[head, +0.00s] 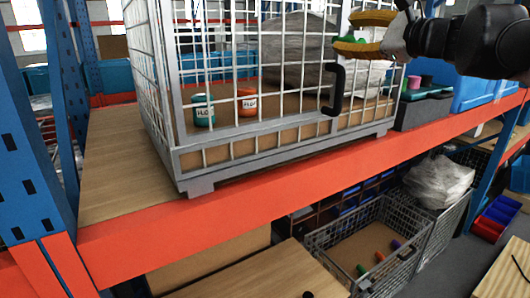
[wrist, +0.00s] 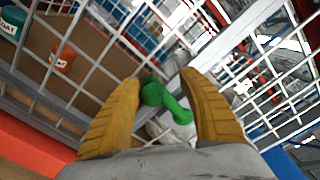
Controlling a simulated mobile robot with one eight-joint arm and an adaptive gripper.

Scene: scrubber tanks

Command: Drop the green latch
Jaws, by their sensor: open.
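The green latch (wrist: 168,100) shows in the wrist view, on the wire cage beside a pale upright post. It lies between the two yellow fingers of my gripper (wrist: 160,82), which are apart. In the head view my gripper (head: 346,31) is at the cage's upper right front, with its fingers spread. A small green part of the latch (head: 345,14) shows there, and the rest is hidden by the fingers. I cannot tell if a finger touches the latch. The wire cage (head: 230,148) stands on the shelf.
A teal container (head: 203,110) and an orange container (head: 247,102) stand inside the cage. A black handle (head: 338,88) is on its front. The orange shelf beam (head: 250,180) runs below. Bare shelf board (head: 110,160) is at left. A lower wire basket (head: 350,228) holds several small coloured items.

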